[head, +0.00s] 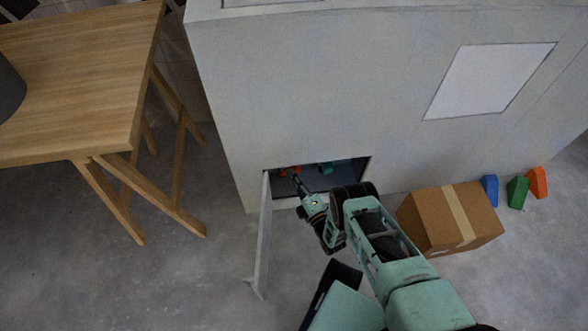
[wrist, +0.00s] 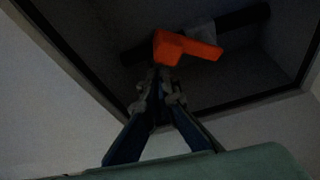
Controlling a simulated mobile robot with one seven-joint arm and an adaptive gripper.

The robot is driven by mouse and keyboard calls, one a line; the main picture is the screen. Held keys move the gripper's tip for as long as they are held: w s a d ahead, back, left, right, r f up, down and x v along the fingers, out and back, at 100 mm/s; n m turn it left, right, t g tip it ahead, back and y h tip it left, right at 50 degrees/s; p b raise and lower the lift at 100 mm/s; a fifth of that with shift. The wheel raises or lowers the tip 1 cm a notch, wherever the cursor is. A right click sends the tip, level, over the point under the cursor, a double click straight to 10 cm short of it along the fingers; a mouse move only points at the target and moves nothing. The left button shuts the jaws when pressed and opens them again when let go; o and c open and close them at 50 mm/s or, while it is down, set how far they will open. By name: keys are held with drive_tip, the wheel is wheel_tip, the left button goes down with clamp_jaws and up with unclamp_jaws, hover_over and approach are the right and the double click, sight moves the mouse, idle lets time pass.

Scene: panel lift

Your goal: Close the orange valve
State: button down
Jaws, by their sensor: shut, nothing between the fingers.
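The orange valve (wrist: 180,48) is inside a dark recess and shows as an orange handle on a dark pipe (wrist: 243,20) in the wrist view. In the head view a small part of the orange valve (head: 290,170) shows inside the opening low in the grey cabinet. My gripper (wrist: 162,75) is shut and empty, its fingertips close to the lower left end of the orange handle. I cannot tell whether they touch it. In the head view my gripper (head: 297,180) reaches into the opening, its tips hard to make out.
The cabinet's panel door (head: 263,235) stands open at the left of the opening (head: 345,175). A teal thing (head: 326,168) shows inside. A cardboard box (head: 450,218) and blue, green and orange blocks (head: 517,191) sit at right. A wooden table (head: 80,80) stands at left.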

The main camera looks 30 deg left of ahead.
sight(297, 172)
drive_tip(key=shift+w+d+f+b, duration=0.65)
drive_tip(key=shift+w+d+f, duration=0.25)
drive_tip(key=shift+d, duration=0.15)
idle(0.4)
